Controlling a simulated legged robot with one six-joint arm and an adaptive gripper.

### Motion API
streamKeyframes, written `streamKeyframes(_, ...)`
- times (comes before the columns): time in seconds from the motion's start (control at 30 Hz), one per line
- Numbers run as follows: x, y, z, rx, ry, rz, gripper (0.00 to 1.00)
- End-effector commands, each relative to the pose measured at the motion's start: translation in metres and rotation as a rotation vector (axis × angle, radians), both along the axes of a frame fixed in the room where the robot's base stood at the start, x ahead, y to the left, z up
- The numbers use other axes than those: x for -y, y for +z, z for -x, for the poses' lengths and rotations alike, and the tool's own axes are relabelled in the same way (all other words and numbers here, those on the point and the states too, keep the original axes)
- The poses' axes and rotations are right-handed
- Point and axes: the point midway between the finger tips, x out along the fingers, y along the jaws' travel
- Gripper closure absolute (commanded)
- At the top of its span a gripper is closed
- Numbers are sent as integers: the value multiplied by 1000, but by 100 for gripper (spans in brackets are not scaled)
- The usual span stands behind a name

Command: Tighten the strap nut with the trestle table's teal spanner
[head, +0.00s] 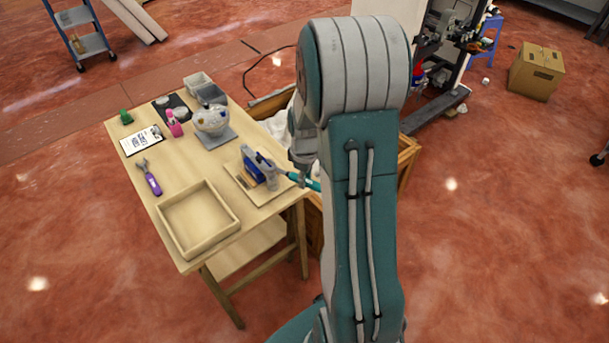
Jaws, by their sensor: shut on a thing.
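The teal spanner (314,185) shows in the head view at the trestle table's right edge, with its teal handle end beside my arm. My gripper (303,163) is shut on it; my arm hides part of the jaws and the rest of the handle. The spanner's grey part points left towards a blue and grey assembly (256,168) on a light wooden board (241,184). The strap nut is too small to make out, and I cannot tell whether the spanner touches it. The trestle table (200,165) is pale wood.
An empty wooden tray (232,226) stands at the table's front. A clipboard (140,141), pink bottle (174,124), clear bowl (211,118) and grey bins (211,94) are further back. A wooden crate (408,150) stands beyond my arm.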

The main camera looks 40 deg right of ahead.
Motion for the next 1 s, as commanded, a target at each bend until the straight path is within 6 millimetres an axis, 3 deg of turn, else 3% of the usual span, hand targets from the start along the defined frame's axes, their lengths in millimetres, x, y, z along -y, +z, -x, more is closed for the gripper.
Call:
streamKeyframes(0.23,1,-11,0,0,-1,-1,100)
streamKeyframes(1.0,-5,-10,1,1,-1,0,100)
